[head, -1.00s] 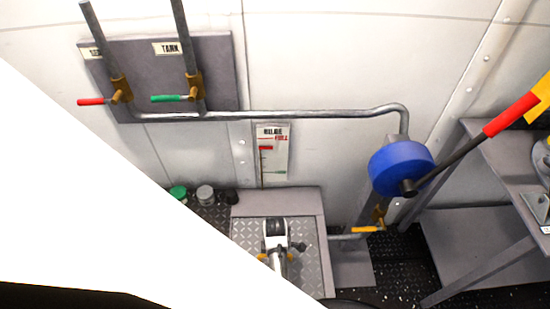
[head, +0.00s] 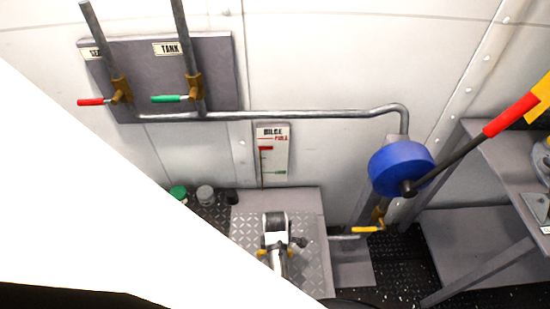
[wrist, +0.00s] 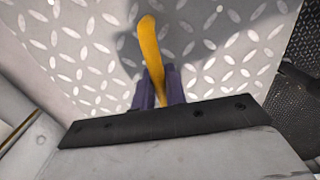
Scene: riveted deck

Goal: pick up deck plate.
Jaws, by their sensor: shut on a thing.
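The deck plate (head: 310,262) is a grey plate with a raised diamond pattern, low in the middle of the head view. It also fills much of the wrist view (wrist: 85,45). A yellow handle (wrist: 150,42) stands out from the plate. My gripper (wrist: 159,84) is shut on this handle, with its two dark fingers on either side of it. In the head view my arm's end covers the middle of the plate, and the fingertips are hidden. I cannot tell whether the plate is clear of its seat.
A grey ledge (head: 285,198) lies behind the plate. A yellow-handled valve (head: 368,229) and a blue wheel (head: 400,167) are to the right. A bench (head: 500,150) stands at far right. A white shape covers the lower left.

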